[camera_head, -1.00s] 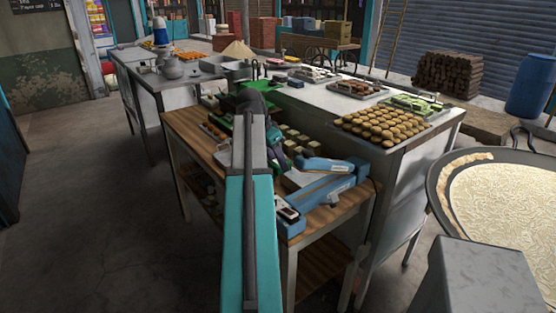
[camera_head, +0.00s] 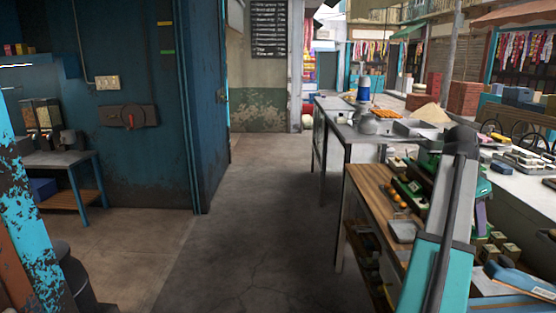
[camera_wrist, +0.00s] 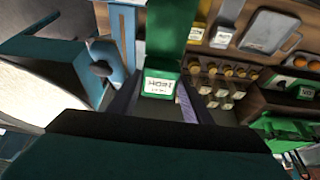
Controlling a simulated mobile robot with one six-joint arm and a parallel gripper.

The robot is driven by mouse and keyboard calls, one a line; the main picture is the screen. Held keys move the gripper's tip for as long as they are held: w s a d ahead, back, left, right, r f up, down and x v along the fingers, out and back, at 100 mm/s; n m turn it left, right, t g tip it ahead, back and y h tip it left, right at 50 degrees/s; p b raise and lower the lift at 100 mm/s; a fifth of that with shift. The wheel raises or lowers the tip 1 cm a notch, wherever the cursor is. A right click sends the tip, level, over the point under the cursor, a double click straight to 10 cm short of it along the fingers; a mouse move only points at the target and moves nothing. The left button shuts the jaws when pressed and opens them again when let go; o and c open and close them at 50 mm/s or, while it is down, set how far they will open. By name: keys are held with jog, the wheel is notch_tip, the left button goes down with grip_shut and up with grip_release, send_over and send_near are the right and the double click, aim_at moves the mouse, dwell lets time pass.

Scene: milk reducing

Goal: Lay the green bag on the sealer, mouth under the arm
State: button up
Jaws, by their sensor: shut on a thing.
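The green bag (camera_wrist: 172,35) with a white label hangs between the fingers of my gripper (camera_wrist: 158,105), which is shut on it. In the head view my teal arm hides most of the gripper and bag. The blue sealer (camera_head: 517,277) lies on the wooden bench at the lower right of the head view, partly cut off by the frame edge. A blue body that looks like part of the sealer (camera_wrist: 112,68) shows left of the bag in the wrist view. The bag appears apart from it, but I cannot tell the height between them.
The floor (camera_head: 240,240) left of the bench is clear. A blue wall (camera_head: 150,70) stands at left.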

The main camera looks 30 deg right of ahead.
notch_tip(320, 180, up, 3)
jog(key=shift+d+f, duration=0.1)
jog(key=shift+f, duration=0.1)
jog(key=w+a+f+n+t+b, duration=0.1)
jog(key=w+a+f+n, duration=0.3)
jog(key=w+a, duration=1)
jog(key=w+a+f+n+t+b, duration=0.1)
jog(key=w+a+f+n+t, duration=0.2)
jog(key=w+a, duration=1.15)
jog(key=w+a+f+n+t+y, duration=0.1)
jog(key=w+a+f+n, duration=0.2)
jog(key=a, duration=0.9)
jog(key=w+a+f+n+t+y, duration=0.1)
jog(key=w+a+f+n, duration=0.3)
jog(key=a, duration=0.9)
jog(key=w+a+f+n+t+y+b, duration=0.1)
jog(key=w+a+f+n, duration=0.2)
jog(key=w+a+n, duration=0.5)
jog(key=a+n, duration=0.2)
jog(key=a, duration=0.2)
jog(key=shift+w+a+f+n+y, duration=0.25)
jog(key=shift+f+n+y, duration=0.05)
jog(key=shift+f, duration=0.05)
jog(key=s+f, duration=0.5)
jog(key=f, duration=0.1)
jog(key=shift+f, duration=0.35)
